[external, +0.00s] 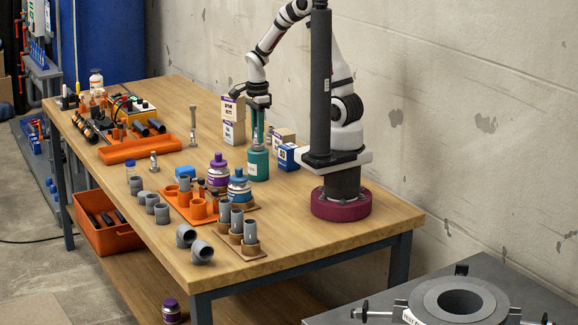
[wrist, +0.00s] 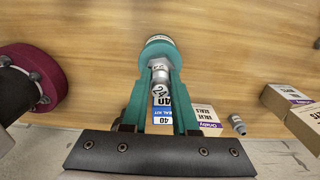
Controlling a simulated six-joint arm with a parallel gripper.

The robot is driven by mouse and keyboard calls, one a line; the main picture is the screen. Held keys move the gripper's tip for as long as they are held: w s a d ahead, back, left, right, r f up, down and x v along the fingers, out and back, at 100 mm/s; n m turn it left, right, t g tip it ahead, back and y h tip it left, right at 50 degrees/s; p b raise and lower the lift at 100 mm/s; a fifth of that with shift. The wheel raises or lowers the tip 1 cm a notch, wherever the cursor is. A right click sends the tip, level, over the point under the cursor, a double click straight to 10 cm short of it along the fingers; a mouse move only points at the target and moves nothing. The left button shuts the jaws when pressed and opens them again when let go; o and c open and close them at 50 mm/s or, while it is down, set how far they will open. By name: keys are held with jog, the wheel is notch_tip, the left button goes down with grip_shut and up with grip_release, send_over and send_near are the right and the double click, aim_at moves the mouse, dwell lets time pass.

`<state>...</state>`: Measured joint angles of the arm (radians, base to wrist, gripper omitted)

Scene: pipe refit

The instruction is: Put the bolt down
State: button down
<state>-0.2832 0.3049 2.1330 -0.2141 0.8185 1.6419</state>
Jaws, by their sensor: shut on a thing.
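My gripper (wrist: 160,78), with long teal fingers, is shut on a silver piece that looks like the bolt (wrist: 160,92). Its near end faces the wrist camera and carries dark marks. The bottle also shows just beyond the fingertips in the wrist view (wrist: 160,42). The bolt's lower end is hidden, and I cannot tell whether it touches the bottle.
Cartons (external: 232,108) and a blue box (external: 288,157) stand behind the bottle. Purple (external: 217,173) and blue (external: 239,188) bottles stand in front. An upright metal bolt (external: 193,127) and an orange tray (external: 140,149) are to the left. Bare table lies right of the pipe pieces (external: 250,232).

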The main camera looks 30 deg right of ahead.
jog(key=shift+f, duration=0.1)
jog(key=c, duration=0.7)
grip_release()
notch_tip(320, 180, up, 12)
jog(key=s+d+n, duration=0.2)
jog(key=s+n, duration=0.2)
jog(key=s, duration=0.2)
jog(key=s+d+f+n+y, duration=0.1)
jog(key=s+n, duration=0.3)
jog(key=s, duration=0.2)
jog(key=s+d+n, duration=0.2)
jog(key=s+n, duration=0.2)
jog(key=s, duration=0.2)
jog(key=shift+s+d+f+y, duration=0.1)
jog(key=shift+d+f+y, duration=0.2)
jog(key=shift+f+y, duration=0.1)
